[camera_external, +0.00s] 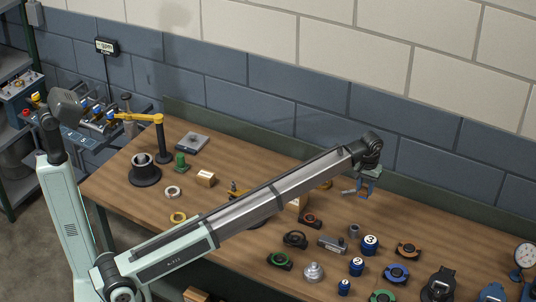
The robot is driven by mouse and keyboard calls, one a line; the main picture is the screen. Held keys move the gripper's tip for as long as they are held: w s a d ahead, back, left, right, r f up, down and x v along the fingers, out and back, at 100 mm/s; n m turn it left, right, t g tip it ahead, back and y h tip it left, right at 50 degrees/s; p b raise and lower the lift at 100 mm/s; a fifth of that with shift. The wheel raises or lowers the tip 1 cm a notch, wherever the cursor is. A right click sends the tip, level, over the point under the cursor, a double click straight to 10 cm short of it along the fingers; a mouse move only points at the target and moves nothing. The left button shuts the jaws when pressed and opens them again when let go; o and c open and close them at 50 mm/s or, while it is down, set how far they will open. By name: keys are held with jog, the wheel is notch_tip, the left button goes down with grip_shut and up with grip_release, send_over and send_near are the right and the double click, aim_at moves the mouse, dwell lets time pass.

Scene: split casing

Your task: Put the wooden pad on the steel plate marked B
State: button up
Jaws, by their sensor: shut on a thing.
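My gripper (366,190) is raised above the right-hand part of the bench, at the end of the outstretched arm.
A black stand (144,172), a green part (181,162) and a yellow-armed post (163,140) stand at the left. Blue numbered cylinders (370,245), ring-shaped casings (396,273) and a silver part (314,272) crowd the right front. Wood is bare around the plate's right.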

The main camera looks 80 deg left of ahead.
jog(key=shift+a+r, duration=0.1)
jog(key=shift+r, duration=0.1)
jog(key=s+a+n, duration=0.2)
jog(key=s+a, duration=0.2)
jog(key=a, duration=0.5)
jog(key=s+a+n, duration=0.2)
jog(key=s+a, duration=0.2)
jog(key=a, duration=0.6)
jog(key=r+n, duration=0.1)
jog(key=n, duration=1.3)
send_over(192, 141)
jog(key=shift+d+f, duration=0.1)
jog(key=shift+f, duration=4.5)
jog(key=shift+f, duration=0.1)
jog(key=o, duration=1)
